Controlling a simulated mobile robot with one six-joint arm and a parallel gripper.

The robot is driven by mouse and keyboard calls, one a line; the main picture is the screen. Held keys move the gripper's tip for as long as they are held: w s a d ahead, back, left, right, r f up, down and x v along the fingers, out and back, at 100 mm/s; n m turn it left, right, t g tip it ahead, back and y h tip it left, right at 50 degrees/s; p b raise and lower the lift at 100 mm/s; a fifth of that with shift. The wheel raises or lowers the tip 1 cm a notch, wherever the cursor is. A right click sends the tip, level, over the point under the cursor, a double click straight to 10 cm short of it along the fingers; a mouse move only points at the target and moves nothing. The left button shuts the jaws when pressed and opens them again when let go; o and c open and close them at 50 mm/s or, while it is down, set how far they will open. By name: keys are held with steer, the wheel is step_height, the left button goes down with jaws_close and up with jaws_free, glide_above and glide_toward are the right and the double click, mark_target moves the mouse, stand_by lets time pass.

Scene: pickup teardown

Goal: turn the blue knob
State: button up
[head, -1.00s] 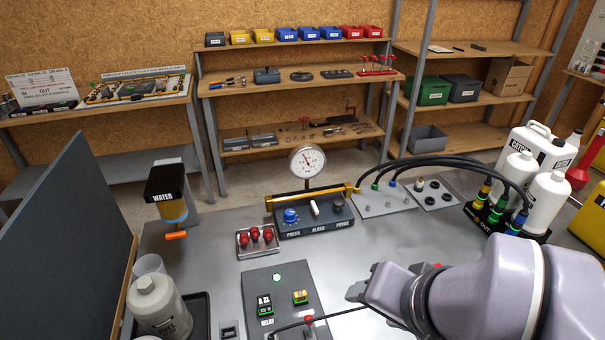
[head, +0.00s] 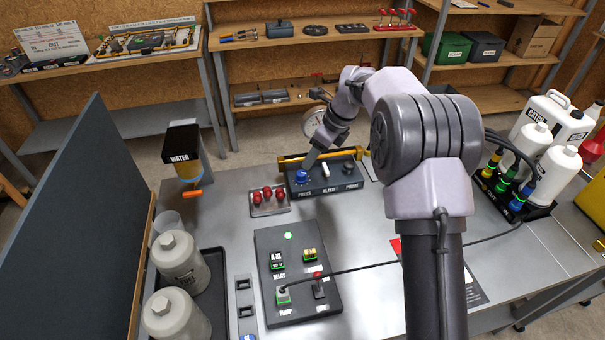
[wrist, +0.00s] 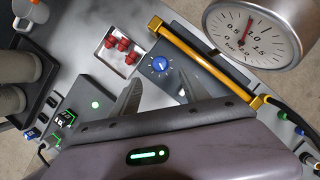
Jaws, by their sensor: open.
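The blue knob (head: 302,177) sits at the left end of a dark control box (head: 335,184) marked PRESS, BLEED and PRIME. In the wrist view the blue knob (wrist: 160,65) shows a white pointer mark, beyond and between my fingertips. My gripper (head: 308,163) is just above the knob in the head view. In the wrist view my gripper (wrist: 158,88) has its two fingers spread and nothing between them. I cannot tell whether a finger touches the knob.
A pressure gauge (wrist: 254,38) and a yellow bar (wrist: 200,60) stand behind the box. Red knobs on a plate (head: 269,203) lie to its left. A relay and pump panel (head: 298,300) is in front. White bottles (head: 523,150) stand at the right.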

mark_target(302, 173)
steer(key=b+x, duration=0.2)
steer(key=x, duration=0.7)
steer(key=shift+w+a, duration=0.1)
steer(key=shift+a, duration=0.05)
jaws_close()
steer(key=shift+r+n+p, duration=0.3)
steer(key=shift+n+p, duration=0.1)
steer(key=shift+p, duration=0.4)
steer(key=shift+f+n+p, duration=0.1)
steer(key=shift+n+p, duration=0.2)
steer(key=shift+p, duration=0.1)
steer(key=shift+f, duration=0.15)
